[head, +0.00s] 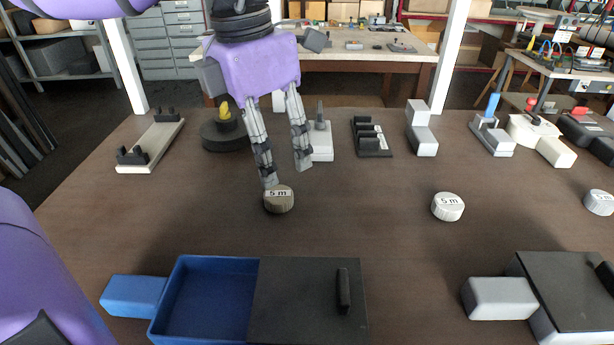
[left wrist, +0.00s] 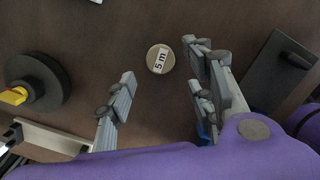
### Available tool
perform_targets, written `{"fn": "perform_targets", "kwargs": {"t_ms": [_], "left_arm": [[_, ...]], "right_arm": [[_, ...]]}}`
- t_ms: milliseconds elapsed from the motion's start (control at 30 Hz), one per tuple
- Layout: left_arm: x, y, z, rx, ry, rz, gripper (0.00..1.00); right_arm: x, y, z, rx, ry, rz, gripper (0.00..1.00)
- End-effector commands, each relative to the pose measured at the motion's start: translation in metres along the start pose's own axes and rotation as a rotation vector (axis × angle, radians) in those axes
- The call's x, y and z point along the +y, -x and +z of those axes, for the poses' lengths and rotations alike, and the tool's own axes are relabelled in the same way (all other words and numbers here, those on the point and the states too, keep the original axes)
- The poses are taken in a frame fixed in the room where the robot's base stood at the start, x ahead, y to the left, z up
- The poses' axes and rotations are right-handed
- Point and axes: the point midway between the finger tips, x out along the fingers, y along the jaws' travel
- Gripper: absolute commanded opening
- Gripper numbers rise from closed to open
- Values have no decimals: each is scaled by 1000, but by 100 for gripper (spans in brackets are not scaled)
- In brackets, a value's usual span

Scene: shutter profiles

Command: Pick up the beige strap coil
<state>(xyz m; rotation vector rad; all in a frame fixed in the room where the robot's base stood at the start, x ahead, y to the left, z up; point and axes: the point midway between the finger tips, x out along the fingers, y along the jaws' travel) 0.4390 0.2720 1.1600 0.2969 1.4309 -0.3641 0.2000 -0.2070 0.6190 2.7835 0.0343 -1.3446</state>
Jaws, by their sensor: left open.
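The beige strap coil (head: 279,200) is a small round roll with a white "5 m" label, lying flat on the brown table. My left gripper (head: 286,177) is open and empty above the table, with one finger overlapping the coil's far edge in the head view. In the left wrist view the coil (left wrist: 160,59) lies beyond the fingertips, roughly between their lines, with the left gripper (left wrist: 158,62) spread wide. No contact with the coil shows. My right gripper is not in view.
A blue box (head: 203,310) with a dark lid (head: 300,300) stands in front. White "5 m" coils (head: 448,207) (head: 599,202) lie to the right. A dark round base with a yellow top (head: 224,130) and a black rack (head: 371,137) stand behind. Table around the coil is clear.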

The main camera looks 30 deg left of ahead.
Motion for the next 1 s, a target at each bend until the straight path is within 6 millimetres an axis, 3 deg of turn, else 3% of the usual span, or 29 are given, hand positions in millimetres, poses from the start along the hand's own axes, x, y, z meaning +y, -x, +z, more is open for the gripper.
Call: {"fn": "perform_targets", "kwargs": {"t_ms": [367,633,933,1000], "left_arm": [[4,-32,-2,7,-4,15,48],[9,-71,-5,7,-3,15,48],[9,-76,-4,3,-4,16,48],[9,-76,-4,3,-4,15,42]], "right_arm": [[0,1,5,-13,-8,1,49],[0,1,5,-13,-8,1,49],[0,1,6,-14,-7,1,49],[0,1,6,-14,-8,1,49]]}}
